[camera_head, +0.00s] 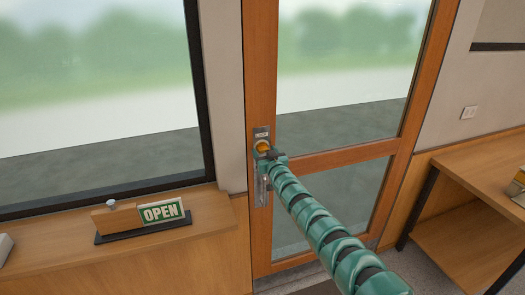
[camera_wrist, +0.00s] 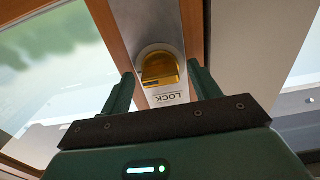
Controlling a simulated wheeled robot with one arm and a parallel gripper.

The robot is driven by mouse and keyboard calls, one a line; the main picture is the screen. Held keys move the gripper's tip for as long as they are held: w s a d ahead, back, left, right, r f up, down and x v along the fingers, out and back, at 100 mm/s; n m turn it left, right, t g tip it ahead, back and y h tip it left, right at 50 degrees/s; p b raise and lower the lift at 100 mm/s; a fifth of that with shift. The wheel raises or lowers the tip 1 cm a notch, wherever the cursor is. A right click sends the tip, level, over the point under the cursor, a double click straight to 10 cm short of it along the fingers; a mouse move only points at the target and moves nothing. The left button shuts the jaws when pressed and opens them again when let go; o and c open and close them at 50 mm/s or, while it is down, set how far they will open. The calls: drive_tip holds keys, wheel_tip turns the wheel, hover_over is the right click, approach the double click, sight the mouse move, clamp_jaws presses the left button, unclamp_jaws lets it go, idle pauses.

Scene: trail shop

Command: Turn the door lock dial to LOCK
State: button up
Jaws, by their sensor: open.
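The door lock dial (camera_head: 263,147) is a gold-yellow knob on a grey plate on the wooden door's left stile. In the wrist view the dial (camera_wrist: 160,70) sits between my two fingers, with the word LOCK upside down on the plate (camera_wrist: 168,97) below it. My gripper (camera_head: 272,154) is at the dial in the head view, partly covering it. In the wrist view my gripper (camera_wrist: 162,90) is open, with a finger on each side of the dial. I cannot tell whether either finger touches it. The dial's exact pointing direction is unclear.
A door handle (camera_head: 261,188) hangs below the dial, near my arm. An OPEN sign (camera_head: 162,212) stands on the wooden counter (camera_head: 190,250) at left. A wooden table (camera_head: 470,180) is at right. The door's glass pane (camera_head: 345,85) is beside the dial.

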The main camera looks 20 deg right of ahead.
drive_tip(key=shift+c, duration=0.2)
drive_tip(key=c, duration=0.9)
drive_tip(key=shift+c, duration=0.2)
drive_tip(key=shift+n, duration=0.3)
drive_tip(key=n, duration=0.3)
drive_tip(key=shift+r+n, duration=0.1)
drive_tip(key=shift+n, duration=0.2)
drive_tip(key=n, duration=0.4)
drive_tip(key=shift+n+p, duration=0.3)
drive_tip(key=shift+p, duration=0.1)
drive_tip(key=n+p, duration=0.1)
drive_tip(key=n, duration=0.2)
drive_tip(key=shift+r+n, duration=0.1)
drive_tip(key=shift+n, duration=0.2)
drive_tip(key=n+p, duration=0.1)
drive_tip(key=n, duration=0.4)
drive_tip(key=shift+p, duration=0.4)
drive_tip(key=shift+n, duration=0.4)
